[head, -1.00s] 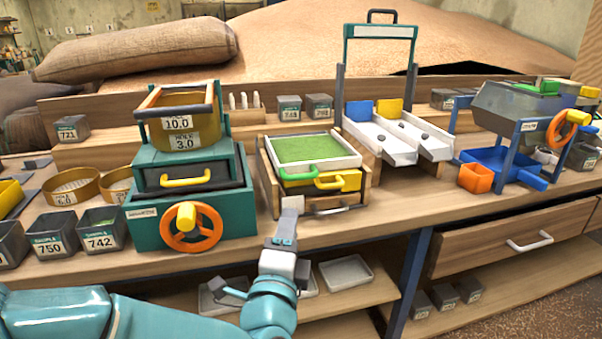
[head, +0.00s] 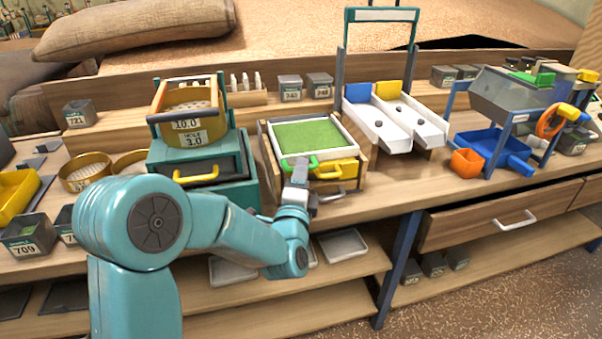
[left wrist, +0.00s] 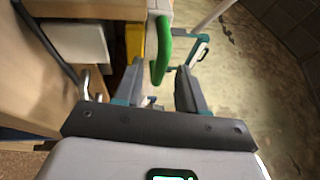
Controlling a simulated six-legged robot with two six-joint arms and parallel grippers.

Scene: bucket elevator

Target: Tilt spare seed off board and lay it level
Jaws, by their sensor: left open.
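The board (head: 307,134) is a green panel in a white frame, lying about level on a wooden box left of the white chutes. Its green handle (head: 300,162) sticks out at the front and also shows in the left wrist view (left wrist: 163,48). My left gripper (head: 300,170) is at this handle from the front. Its jaws (left wrist: 158,82) are open, with the handle's lower end between or just above the fingertips; contact cannot be told. No separate seed can be made out on the board. My right gripper is not in view.
A teal sieve stand (head: 205,160) stands close on the left. White chutes (head: 395,122) stand on the right. The bench front between the chutes and blue tray (head: 490,146) is clear.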

